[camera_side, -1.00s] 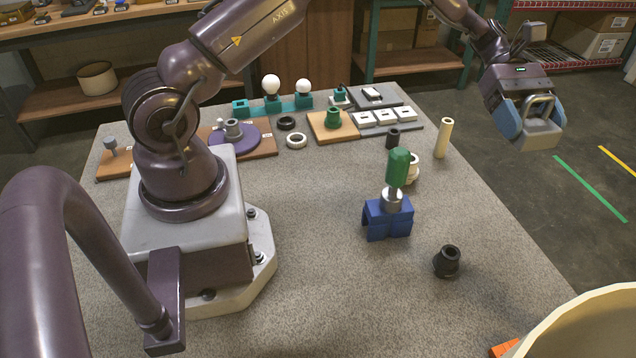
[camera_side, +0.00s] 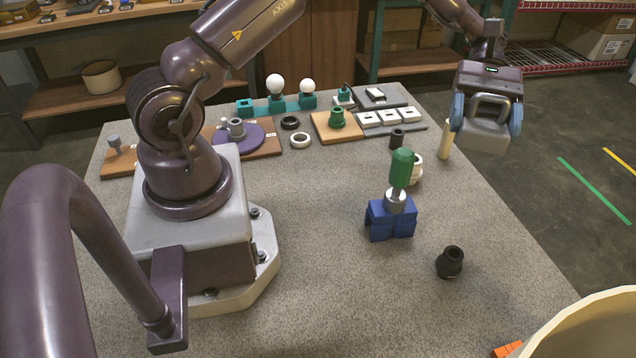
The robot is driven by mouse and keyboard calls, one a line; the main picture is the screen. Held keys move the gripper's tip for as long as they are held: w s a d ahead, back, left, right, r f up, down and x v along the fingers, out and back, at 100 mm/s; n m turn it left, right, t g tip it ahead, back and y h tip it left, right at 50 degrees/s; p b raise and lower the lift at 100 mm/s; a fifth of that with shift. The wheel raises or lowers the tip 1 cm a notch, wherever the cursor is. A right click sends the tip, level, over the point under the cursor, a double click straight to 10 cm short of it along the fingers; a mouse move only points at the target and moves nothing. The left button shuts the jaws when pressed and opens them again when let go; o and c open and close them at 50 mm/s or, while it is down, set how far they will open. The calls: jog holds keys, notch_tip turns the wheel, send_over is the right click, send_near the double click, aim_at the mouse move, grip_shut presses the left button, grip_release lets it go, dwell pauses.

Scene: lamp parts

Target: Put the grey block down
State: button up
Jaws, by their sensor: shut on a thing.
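My gripper (camera_side: 487,118) is up at the right, above the table's right edge. Its blue fingers are shut on a grey block (camera_side: 484,134) with a looped handle on top. The block hangs in the air, its handle between the fingers. It covers part of a cream cylinder standing behind it. The grey speckled table (camera_side: 310,240) lies below and to the left.
A blue stand (camera_side: 391,222) holds a metal-and-green part (camera_side: 401,168) upright. A black socket piece (camera_side: 450,262) stands at the front right. The cream cylinder (camera_side: 445,140) is near the right edge. Boards with small parts line the back. The table's middle is clear.

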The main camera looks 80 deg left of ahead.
jog(key=s+a+f+m+g+y, duration=0.2)
jog(key=s+a+m+g+y, duration=0.25)
jog(key=s+m, duration=0.2)
notch_tip(320, 180, up, 7)
jog(key=m+t+y, duration=1.2)
jog(key=m+y, duration=0.9)
jog(key=m, duration=0.3)
send_over(318, 183)
jog(key=shift+n+g, duration=0.25)
jog(key=shift+n, duration=0.1)
notch_tip(318, 183, down, 28)
jog(key=shift+r, duration=0.15)
jog(key=o, duration=1.8)
